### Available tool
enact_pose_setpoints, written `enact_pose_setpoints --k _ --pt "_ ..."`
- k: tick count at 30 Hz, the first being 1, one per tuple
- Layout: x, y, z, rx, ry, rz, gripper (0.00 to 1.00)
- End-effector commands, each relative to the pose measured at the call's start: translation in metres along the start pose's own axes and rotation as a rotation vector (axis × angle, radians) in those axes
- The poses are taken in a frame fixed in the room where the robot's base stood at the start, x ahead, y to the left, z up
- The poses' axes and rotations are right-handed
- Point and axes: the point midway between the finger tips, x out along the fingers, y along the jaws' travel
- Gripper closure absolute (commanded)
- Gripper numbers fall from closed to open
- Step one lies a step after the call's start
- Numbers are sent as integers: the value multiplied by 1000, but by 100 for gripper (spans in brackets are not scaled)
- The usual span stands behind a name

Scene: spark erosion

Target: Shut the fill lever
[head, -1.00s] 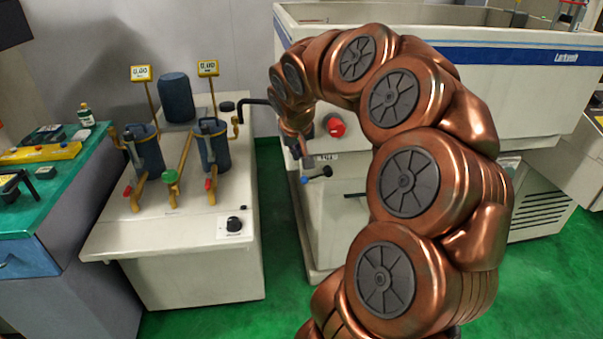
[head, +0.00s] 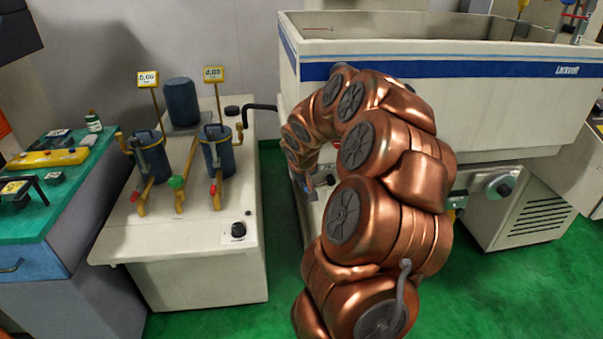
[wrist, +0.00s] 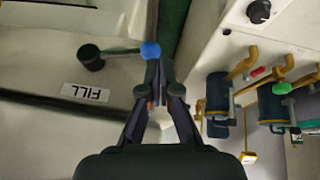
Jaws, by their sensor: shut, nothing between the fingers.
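The fill lever shows in the wrist view as a dark round pivot (wrist: 91,57) with a grey rod running right to a blue knob (wrist: 150,50). An upside-down FILL label (wrist: 85,92) sits on the pale panel below it. My gripper (wrist: 157,78) is shut and empty, its fingertips right at the blue knob's lower side. They look touching or nearly so; I cannot tell which. In the head view my arm hides most of the lever and my gripper.
The large white tank (head: 440,95) with a blue stripe stands behind my arm. A pale bench (head: 190,240) with blue canisters (head: 218,155) and yellow pipes stands to the left. A green-topped table (head: 75,180) is at far left. Green floor is clear in front.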

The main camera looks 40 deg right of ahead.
Motion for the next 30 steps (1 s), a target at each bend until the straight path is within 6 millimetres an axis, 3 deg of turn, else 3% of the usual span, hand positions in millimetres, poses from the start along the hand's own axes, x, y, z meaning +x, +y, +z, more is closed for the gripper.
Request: enact_pose_setpoints --k 10,30 --pt "20 6 0 0 1 -1 100" --pt "27 14 5 0 -4 30 100"
